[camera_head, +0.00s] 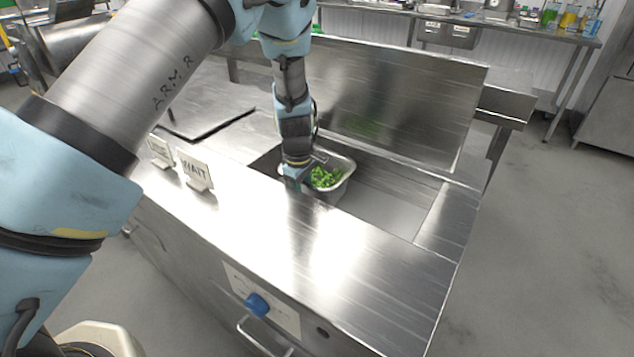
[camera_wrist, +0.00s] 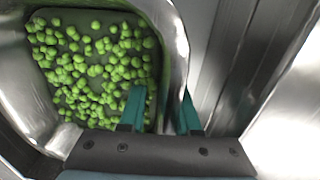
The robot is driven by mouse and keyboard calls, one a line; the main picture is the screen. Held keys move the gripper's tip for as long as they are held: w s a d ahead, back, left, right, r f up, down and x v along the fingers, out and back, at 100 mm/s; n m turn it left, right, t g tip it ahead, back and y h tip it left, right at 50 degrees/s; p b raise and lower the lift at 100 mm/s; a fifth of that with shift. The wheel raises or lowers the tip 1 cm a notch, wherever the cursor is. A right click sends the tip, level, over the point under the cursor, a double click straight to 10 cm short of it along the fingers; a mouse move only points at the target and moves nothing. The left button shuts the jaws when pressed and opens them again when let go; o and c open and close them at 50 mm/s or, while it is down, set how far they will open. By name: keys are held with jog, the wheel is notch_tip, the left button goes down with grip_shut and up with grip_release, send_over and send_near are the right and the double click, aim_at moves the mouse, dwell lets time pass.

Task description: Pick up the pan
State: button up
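The pan (camera_head: 334,193) is a metal container holding small round green pieces. It sits in the left part of the recess in the steel counter. In the wrist view the pan (camera_wrist: 22,92) fills the left half, its rim running down between my two teal fingers. My gripper (camera_wrist: 163,97) is open, one finger inside the pan over the green pieces and the other outside the wall. A gap shows between the left finger and the rim; contact on the right finger is unclear. In the head view my gripper (camera_head: 294,184) is at the pan's near-left edge and hides part of it.
The steel counter (camera_head: 330,262) has an empty part of the recess (camera_head: 392,200) right of the pan. A raised steel panel (camera_head: 400,95) stands behind it. Small signs, one reading WAIT (camera_head: 196,168), stand on the left.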

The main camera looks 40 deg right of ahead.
grip_shut()
jog(key=shift+d+r, duration=0.1)
jog(key=shift+r, duration=0.05)
dwell(0.9)
